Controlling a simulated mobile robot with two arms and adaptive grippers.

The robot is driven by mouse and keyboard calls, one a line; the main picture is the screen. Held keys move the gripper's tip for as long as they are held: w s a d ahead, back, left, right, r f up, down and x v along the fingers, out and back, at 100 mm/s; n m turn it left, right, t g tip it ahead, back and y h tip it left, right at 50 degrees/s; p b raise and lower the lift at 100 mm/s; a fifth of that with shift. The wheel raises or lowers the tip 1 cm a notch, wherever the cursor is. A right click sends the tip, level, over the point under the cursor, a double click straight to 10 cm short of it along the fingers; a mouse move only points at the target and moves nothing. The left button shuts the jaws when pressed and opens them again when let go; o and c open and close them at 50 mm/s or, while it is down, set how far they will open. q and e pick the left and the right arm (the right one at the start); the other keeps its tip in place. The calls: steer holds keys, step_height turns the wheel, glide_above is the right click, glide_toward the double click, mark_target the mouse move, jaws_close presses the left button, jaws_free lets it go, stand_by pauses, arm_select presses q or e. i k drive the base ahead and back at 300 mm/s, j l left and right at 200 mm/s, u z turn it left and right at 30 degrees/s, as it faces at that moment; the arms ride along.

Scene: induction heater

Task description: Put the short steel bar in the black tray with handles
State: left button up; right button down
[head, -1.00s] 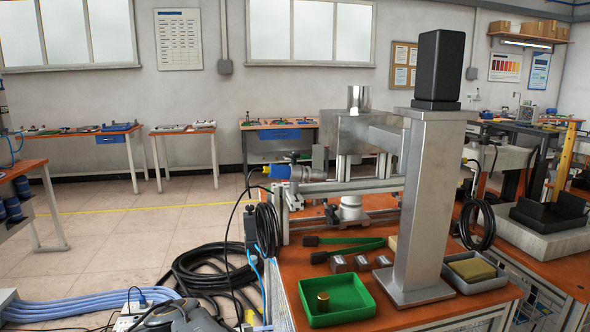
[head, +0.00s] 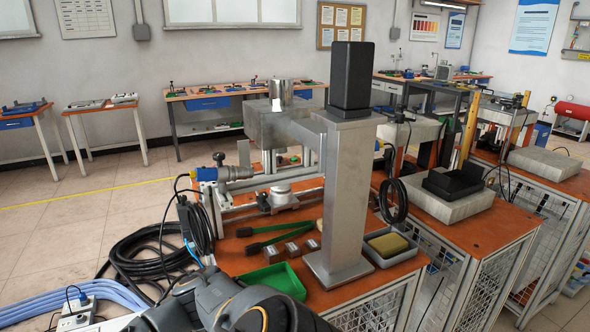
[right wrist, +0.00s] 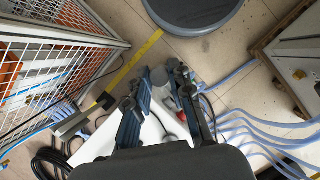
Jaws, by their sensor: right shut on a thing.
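In the right wrist view my right gripper (right wrist: 160,82) has its two dark fingers closed on a small grey piece (right wrist: 160,77), seen nearly end-on between the tips. I take it as the short steel bar, though its shape is mostly hidden. In the head view a black tray (head: 453,184) sits on a pale slab on the right-hand bench, well right of my arm; its handles are hard to make out. My left gripper is not in view.
A green tray (head: 277,279), several small metal blocks (head: 292,249), green-handled tongs (head: 265,242) and a grey tray with a yellow sponge (head: 390,246) are on the near bench. A tall steel column (head: 342,200) stands between them. Cables (head: 140,255) lie on the floor left.

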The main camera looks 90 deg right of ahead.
mark_target(460, 186)
steer(key=k+l+z, duration=0.25)
steer(key=z, duration=0.2)
steer(key=k+l+z, duration=0.65)
steer(key=l+z, duration=0.15)
steer(key=z, duration=0.15)
